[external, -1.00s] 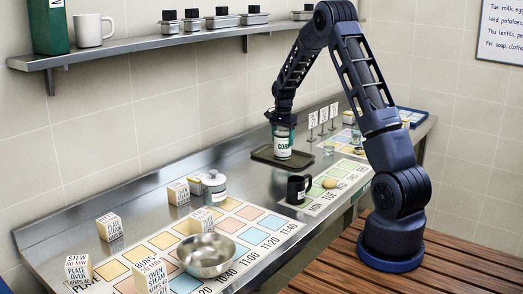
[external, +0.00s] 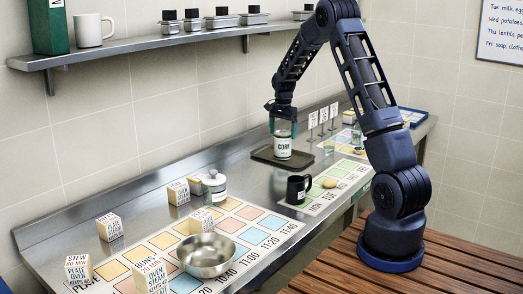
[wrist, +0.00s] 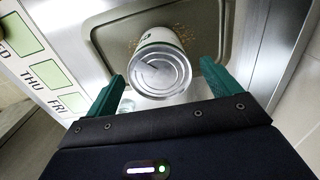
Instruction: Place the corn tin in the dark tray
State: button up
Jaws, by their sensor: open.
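The corn tin (external: 283,148), white with a green band and a "CORN" label, stands upright on the dark tray (external: 262,155). In the wrist view the tin's round metal lid (wrist: 160,70) faces me, with the tray (wrist: 112,38) around and behind it. My gripper (external: 282,121) is open just above the tin, with its green fingers pointing down. In the wrist view the two fingers (wrist: 166,77) are spread on either side of the lid, with nothing held between them.
A black mug (external: 299,189) and a yellow item (external: 329,183) are in front of the tray on the weekday strip. Small sign stands (external: 323,117) are right of the tray. A lidded jar (external: 214,188), a steel bowl (external: 207,256) and several labelled blocks occupy the left counter.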

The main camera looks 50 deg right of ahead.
notch_tip(320, 180, up, 9)
jog(key=s+a+r+n+t, duration=0.1)
jog(key=s+a+r+n, duration=0.3)
jog(key=s+a+r, duration=0.5)
jog(key=s+a+r+n+t, duration=0.1)
jog(key=s+a+r+n, duration=0.45)
jog(key=a, duration=0.65)
jog(key=s+a+n+t, duration=0.1)
jog(key=s+a+n, duration=0.3)
jog(key=s+a, duration=0.3)
jog(key=s+a+n+t, duration=0.1)
jog(key=s+a+n, duration=0.3)
jog(key=s, duration=1.4)
jog(key=a, duration=0.3)
jog(key=shift+s+t, duration=0.25)
jog(key=shift+t, duration=0.05)
